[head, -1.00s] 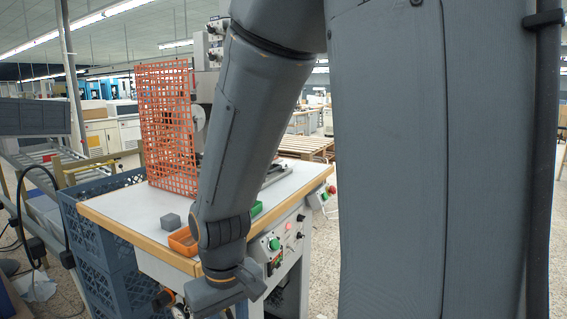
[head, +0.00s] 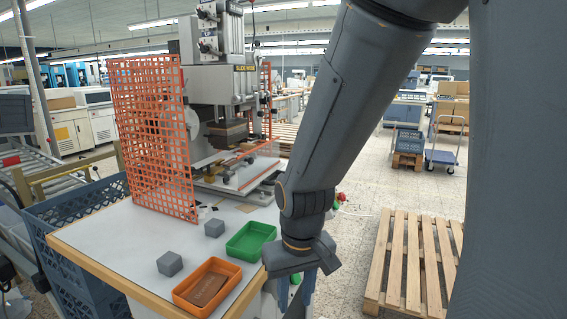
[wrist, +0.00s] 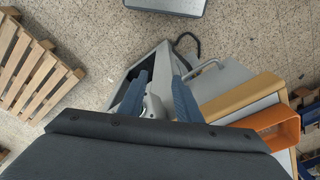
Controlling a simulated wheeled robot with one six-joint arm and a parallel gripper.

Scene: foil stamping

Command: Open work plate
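The stamping press (head: 222,70) stands on the white table. Its low metal work plate assembly (head: 240,172) lies under the press head, with small fittings on it. I cannot tell from here whether the plate is slid in or out. My gripper (head: 298,296) hangs low beside the table's right front corner, apart from the press and its plate. In the wrist view my gripper's two blue fingers (wrist: 161,92) are spread, with nothing held between them; the floor and a grey-white housing show beyond them.
An orange tray (head: 228,262) with a brown piece and a green tray (head: 251,229) are near the table's front right. Two grey cubes (head: 170,264) lie beside them. An orange mesh guard (head: 152,135) stands left of the press. A wooden pallet (head: 410,262) lies on the floor at right.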

